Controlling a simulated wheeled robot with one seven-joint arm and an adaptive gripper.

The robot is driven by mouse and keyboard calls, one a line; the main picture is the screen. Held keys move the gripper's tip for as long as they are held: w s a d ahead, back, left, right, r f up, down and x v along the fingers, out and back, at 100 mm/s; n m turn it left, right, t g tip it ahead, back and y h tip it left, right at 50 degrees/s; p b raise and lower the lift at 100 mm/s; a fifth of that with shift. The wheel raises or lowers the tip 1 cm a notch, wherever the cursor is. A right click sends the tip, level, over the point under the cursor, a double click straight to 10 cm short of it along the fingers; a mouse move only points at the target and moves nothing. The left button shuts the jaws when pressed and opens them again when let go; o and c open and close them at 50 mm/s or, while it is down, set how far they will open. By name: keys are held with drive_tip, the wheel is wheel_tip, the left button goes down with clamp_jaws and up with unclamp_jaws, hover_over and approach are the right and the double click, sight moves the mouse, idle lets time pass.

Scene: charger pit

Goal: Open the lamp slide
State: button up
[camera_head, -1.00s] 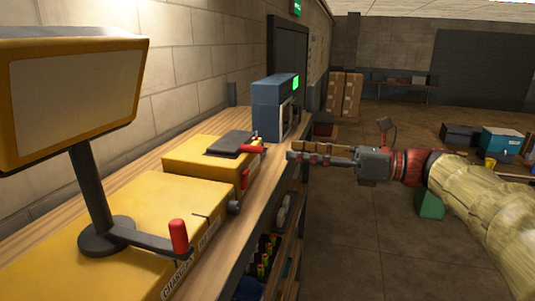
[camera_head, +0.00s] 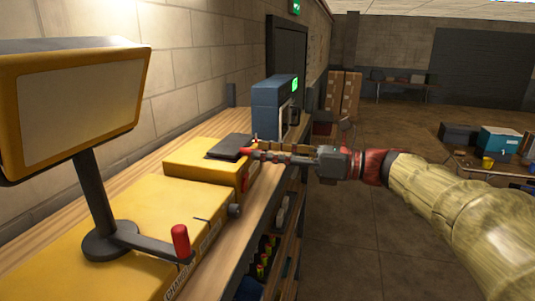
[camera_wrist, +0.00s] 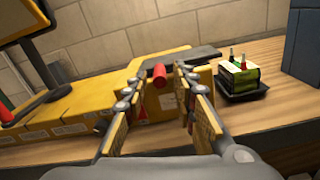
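A dark flat plate (camera_head: 230,147) lies on top of the smaller yellow box (camera_head: 205,162) and looks like the slide. A red knob (camera_wrist: 159,75) stands at its near edge, and the plate also shows in the wrist view (camera_wrist: 200,54). My gripper (camera_head: 258,153) reaches in from the right at the height of the plate. In the wrist view my gripper (camera_wrist: 157,84) is open, with the knob between its fingertips and gaps visible on both sides. In the head view the fingers partly hide the knob.
A large yellow unit (camera_head: 140,225) with a tilted panel (camera_head: 75,100) and a red-handled crank (camera_head: 180,240) stands nearer on the wooden bench. A blue machine (camera_head: 272,105) stands beyond the box. A black tray (camera_wrist: 242,90) with small items sits to the right in the wrist view.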

drive_tip(key=c, duration=0.6)
clamp_jaws()
